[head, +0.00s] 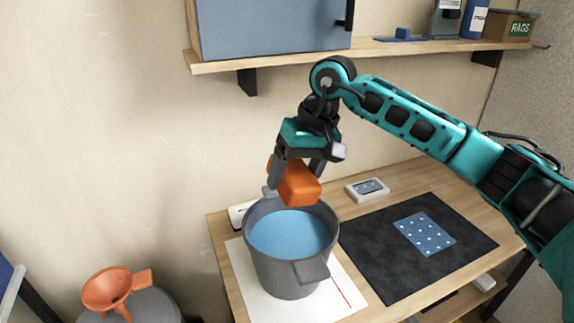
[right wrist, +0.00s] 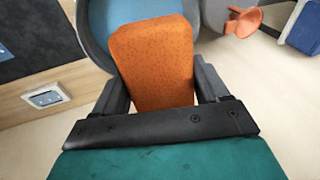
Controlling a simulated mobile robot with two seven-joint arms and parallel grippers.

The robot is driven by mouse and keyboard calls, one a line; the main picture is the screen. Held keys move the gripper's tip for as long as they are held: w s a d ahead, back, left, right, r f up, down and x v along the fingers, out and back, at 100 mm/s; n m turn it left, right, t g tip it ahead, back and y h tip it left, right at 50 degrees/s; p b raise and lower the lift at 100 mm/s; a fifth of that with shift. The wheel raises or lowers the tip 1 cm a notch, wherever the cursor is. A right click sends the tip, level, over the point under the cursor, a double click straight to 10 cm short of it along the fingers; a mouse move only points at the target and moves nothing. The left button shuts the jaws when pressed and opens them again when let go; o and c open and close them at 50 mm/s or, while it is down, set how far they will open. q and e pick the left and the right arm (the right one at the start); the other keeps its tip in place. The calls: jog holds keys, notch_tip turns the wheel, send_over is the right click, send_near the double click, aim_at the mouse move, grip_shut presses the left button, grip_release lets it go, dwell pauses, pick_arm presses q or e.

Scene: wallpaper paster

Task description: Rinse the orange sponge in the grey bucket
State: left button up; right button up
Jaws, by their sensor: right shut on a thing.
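My right gripper (head: 300,168) is shut on the orange sponge (head: 298,186) and holds it above the back rim of the grey bucket (head: 285,275). The right wrist view also shows the orange sponge (right wrist: 152,62) between the two fingers of my right gripper (right wrist: 160,85). The bucket stands upright on a white sheet on the table and holds blue water (head: 290,233). The sponge appears to be above the water, not in it. My left gripper is not in view.
A dark mat (head: 375,245) with a blue dotted cloth-like piece (head: 425,234) lies right of the bucket. A small white device (head: 367,190) sits behind it. An orange funnel (head: 112,287) stands at lower left. A shelf (head: 290,58) with a blue-grey box hangs above.

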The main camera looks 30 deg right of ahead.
jog(key=shift+s+f, duration=0.2)
jog(key=shift+f, duration=0.2)
jog(key=shift+f+b, duration=0.4)
jog(key=shift+b, duration=0.1)
pick_arm(q)
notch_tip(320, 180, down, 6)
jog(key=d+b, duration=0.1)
jog(key=b, duration=0.5)
jog(key=shift+b, duration=0.3)
pick_arm(e)
notch_tip(320, 180, down, 9)
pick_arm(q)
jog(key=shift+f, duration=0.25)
pick_arm(e)
jog(key=shift+f, duration=0.1)
jog(key=shift+f, duration=1.35)
